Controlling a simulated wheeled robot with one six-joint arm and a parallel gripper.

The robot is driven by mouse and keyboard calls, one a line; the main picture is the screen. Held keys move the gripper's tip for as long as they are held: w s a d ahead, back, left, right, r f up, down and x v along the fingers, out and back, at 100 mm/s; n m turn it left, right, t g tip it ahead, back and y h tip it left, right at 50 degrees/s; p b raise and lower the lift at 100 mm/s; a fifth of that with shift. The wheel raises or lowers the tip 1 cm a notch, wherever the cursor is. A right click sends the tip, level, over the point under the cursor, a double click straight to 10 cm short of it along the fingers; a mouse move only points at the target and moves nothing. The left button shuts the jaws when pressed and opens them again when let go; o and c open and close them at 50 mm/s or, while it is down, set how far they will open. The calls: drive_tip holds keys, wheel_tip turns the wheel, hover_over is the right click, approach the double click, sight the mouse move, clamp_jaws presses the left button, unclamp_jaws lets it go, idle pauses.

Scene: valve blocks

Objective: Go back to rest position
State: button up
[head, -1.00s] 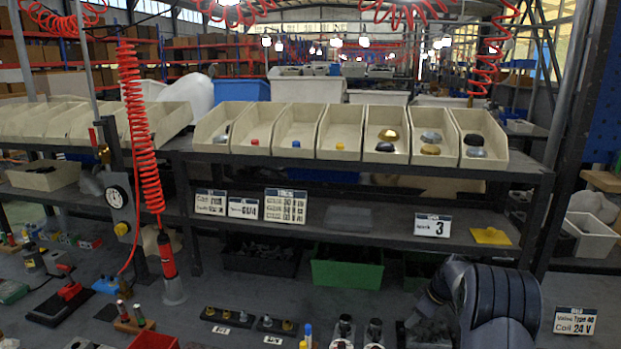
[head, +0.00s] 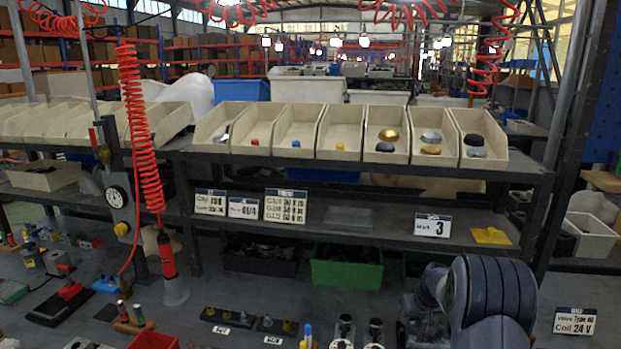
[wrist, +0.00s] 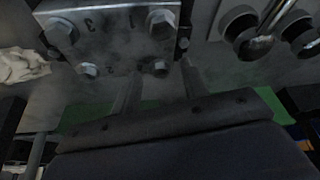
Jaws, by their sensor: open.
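My gripper (wrist: 160,85) shows in the wrist view with its two fingers apart and nothing between them. A grey metal valve block (wrist: 110,35) with several hex bolts lies just beyond the fingertips; I cannot tell whether they touch it. Its face carries marks that look like a 3. In the head view my arm fills the lower right, and my gripper is hidden behind it or too dark to make out.
Dark round fittings (wrist: 260,30) with a metal part stand right of the block, and a crumpled pale cloth (wrist: 22,65) lies left. In the head view, a shelf holds several cream bins (head: 295,130). A green crate (head: 347,272) stands beneath it. Small parts crowd the bench front.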

drive_tip(key=shift+a+m+h, duration=0.15)
drive_tip(key=shift+m+h, duration=0.25)
drive_tip(key=shift+m, duration=0.65)
drive_tip(key=shift+a+m+h, duration=0.1)
drive_tip(key=shift+m+h, duration=0.3)
drive_tip(key=shift+m, duration=0.65)
drive_tip(key=shift+m, duration=0.3)
drive_tip(key=shift+a+r, duration=0.1)
